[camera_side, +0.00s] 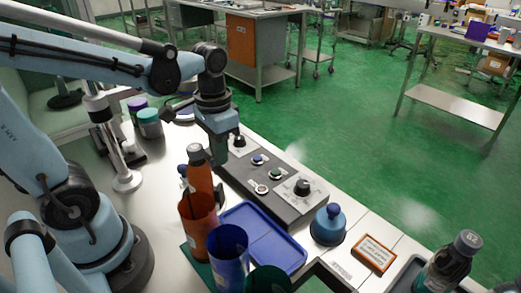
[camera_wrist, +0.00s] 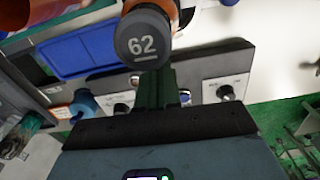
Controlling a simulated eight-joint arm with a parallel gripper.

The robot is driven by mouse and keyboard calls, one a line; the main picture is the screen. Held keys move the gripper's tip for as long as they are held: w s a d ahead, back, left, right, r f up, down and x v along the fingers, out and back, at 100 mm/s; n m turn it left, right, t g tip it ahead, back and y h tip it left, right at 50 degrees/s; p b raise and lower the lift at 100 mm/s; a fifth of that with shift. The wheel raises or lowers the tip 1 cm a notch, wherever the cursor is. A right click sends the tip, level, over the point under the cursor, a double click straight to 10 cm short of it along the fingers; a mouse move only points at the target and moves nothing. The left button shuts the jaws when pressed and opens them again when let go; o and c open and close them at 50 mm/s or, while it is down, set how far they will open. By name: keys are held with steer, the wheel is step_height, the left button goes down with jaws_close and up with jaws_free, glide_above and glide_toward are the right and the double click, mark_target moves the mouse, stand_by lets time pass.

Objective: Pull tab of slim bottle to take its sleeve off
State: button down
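An orange bottle with a dark cap (camera_side: 199,176) stands upright behind an orange-brown cup; the cup hides its lower part. My gripper (camera_side: 220,146) is just right of the bottle's cap, pointing down. In the wrist view my gripper's dark green fingers (camera_wrist: 156,80) look close together, with nothing visible between them, just beside the cap.
An orange-brown cup (camera_side: 197,222), a blue cup (camera_side: 228,262) and a blue tray (camera_side: 277,244) stand close in front. A dark control panel (camera_side: 285,206) with knobs lies right. A blue bell-shaped object (camera_side: 328,226), an orange-framed sign (camera_side: 374,253) and a dark bottle (camera_side: 443,266) stand farther right.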

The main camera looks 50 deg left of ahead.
steer(key=shift+w+d, duration=0.1)
steer(key=shift+w, duration=2.15)
stand_by(0.3)
step_height(320, 180, up, 7)
steer(key=w, duration=0.1)
stand_by(1.1)
stand_by(0.4)
steer(key=shift+w, duration=2.7)
steer(key=d, duration=2.8)
